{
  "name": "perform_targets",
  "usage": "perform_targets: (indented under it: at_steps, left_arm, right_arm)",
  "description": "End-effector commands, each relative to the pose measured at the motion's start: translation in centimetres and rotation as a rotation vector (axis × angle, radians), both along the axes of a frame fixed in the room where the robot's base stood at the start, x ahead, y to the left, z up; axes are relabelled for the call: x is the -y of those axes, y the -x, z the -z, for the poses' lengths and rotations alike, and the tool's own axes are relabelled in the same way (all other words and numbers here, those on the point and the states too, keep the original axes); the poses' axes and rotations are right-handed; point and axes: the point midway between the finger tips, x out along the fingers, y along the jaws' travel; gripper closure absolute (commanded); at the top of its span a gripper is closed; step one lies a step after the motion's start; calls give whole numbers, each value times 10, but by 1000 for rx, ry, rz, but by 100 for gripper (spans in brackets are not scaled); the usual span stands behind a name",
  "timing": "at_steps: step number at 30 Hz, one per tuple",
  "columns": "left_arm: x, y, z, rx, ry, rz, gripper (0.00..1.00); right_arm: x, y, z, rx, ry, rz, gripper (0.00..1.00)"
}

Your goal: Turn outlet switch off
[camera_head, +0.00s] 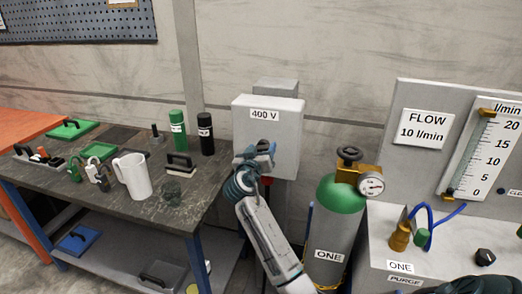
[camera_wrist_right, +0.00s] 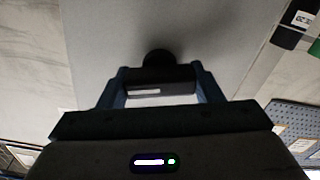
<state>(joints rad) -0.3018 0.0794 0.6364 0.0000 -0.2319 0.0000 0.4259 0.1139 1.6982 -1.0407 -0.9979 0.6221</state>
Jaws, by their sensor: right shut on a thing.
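The outlet box (camera_head: 286,122) is a light grey box on the wall with a "400 V" label. Its switch is a black knob (camera_wrist_right: 158,78), seen in the right wrist view with a white mark on its face. My right gripper (camera_head: 262,150) is at the front of the box, and its fingers (camera_wrist_right: 160,88) are closed on the two sides of the knob. In the head view the gripper hides most of the knob. My left gripper is not in view.
A workbench (camera_head: 150,205) with a white jug (camera_head: 134,176), black bottle (camera_head: 205,134) and green bottle (camera_head: 177,136) stands to the left. A green-topped gas cylinder (camera_head: 326,240) with a gauge (camera_head: 371,185) stands close on the right. A flow panel (camera_head: 455,140) is farther right.

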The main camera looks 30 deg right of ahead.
Motion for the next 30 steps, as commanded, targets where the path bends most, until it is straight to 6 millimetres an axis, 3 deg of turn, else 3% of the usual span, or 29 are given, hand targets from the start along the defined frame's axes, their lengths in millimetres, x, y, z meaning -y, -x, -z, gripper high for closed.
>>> perform_targets:
  at_steps: [14, 30]
  left_arm:
    - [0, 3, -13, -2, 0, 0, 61]
    - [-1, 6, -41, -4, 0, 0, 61]
  right_arm:
    - [-1, -1, -1, -346, 293, 0, 64]
    - [-1, -1, 0, -731, 620, -1, 64]
